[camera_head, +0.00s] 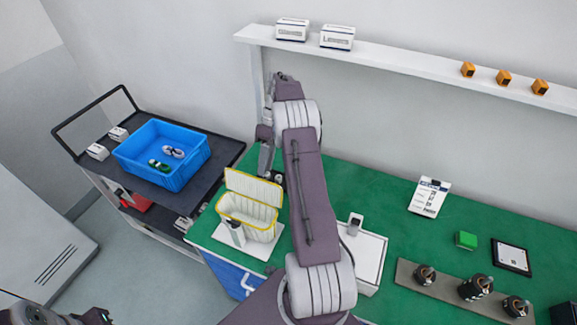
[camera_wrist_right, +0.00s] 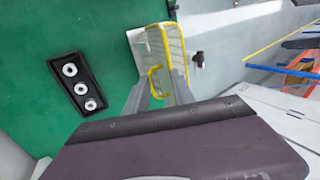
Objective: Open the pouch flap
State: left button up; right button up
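The pale pouch (camera_head: 247,222) with yellow trim stands on a white plate (camera_head: 232,245) at the left end of the green table. Its flap (camera_head: 252,187) stands raised at the back, and the pouch mouth shows open. My right gripper (camera_head: 265,170) points down just behind the flap's upper right edge. In the right wrist view the two grey fingers of that gripper (camera_wrist_right: 161,88) are apart, with yellow-edged pouch material (camera_wrist_right: 172,52) seen around and between them. I cannot tell whether they touch it. My left gripper (camera_head: 55,316) is only partly visible at the bottom left corner.
A black cart (camera_head: 222,150) with a blue crate (camera_head: 187,176) stands left of the green table (camera_head: 385,200). A white tray (camera_head: 370,260) lies right of my right arm. A black strip with white rings (camera_wrist_right: 80,84) lies near the gripper. A shelf (camera_head: 400,65) runs above.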

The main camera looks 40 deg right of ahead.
jog(key=s+d+r+b, duration=0.2)
jog(key=s+r, duration=0.3)
jog(key=s, duration=0.3)
jog(key=shift+d, duration=0.55)
